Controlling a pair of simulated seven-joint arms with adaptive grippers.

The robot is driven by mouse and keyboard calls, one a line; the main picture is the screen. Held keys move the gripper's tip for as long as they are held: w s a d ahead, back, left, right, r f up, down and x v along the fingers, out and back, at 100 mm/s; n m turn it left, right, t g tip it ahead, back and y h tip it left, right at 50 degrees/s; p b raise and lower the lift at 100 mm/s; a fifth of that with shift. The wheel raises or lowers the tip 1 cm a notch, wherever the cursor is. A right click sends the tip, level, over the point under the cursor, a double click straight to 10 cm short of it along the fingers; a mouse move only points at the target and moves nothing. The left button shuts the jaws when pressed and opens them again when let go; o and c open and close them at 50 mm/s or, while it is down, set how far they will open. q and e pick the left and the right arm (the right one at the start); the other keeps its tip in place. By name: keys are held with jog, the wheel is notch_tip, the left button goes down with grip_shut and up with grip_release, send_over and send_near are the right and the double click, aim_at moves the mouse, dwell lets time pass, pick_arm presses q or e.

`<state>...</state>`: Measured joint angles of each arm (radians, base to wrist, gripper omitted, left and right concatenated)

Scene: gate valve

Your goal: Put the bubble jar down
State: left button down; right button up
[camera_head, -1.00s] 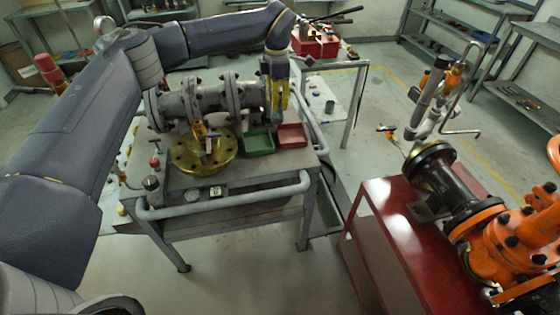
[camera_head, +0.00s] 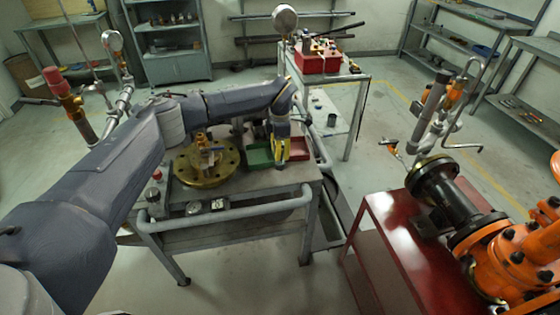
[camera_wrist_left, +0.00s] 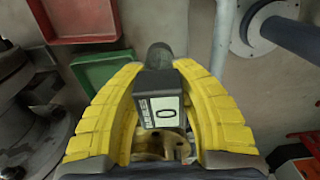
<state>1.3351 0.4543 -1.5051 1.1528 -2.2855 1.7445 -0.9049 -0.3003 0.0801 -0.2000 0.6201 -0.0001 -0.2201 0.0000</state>
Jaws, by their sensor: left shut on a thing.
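My left gripper (camera_head: 282,158) has yellow fingers pointing down by the red and green trays on the grey workbench. In the left wrist view my left gripper (camera_wrist_left: 158,72) is shut on a dark piece (camera_wrist_left: 160,82) with a pale label reading "0". A brass part (camera_wrist_left: 160,146) shows just below the label. I cannot tell whether the held piece is the bubble jar; no clear jar shows. The green tray (camera_head: 258,153) is left of the fingers and the red tray (camera_head: 299,149) is partly behind them. My right gripper is not in view.
A brass flange (camera_head: 190,172) lies left of the trays. A grey rail (camera_head: 232,214) runs along the bench's front edge. A red stand (camera_head: 385,225) with an orange valve (camera_head: 520,260) is at right.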

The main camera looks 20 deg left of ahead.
pick_arm(q)
jog(key=shift+f, duration=2.15)
jog(key=shift+f, duration=0.15)
jog(key=c, duration=1.1)
grip_release()
notch_tip(320, 180, up, 12)
jog(key=shift+r, duration=0.15)
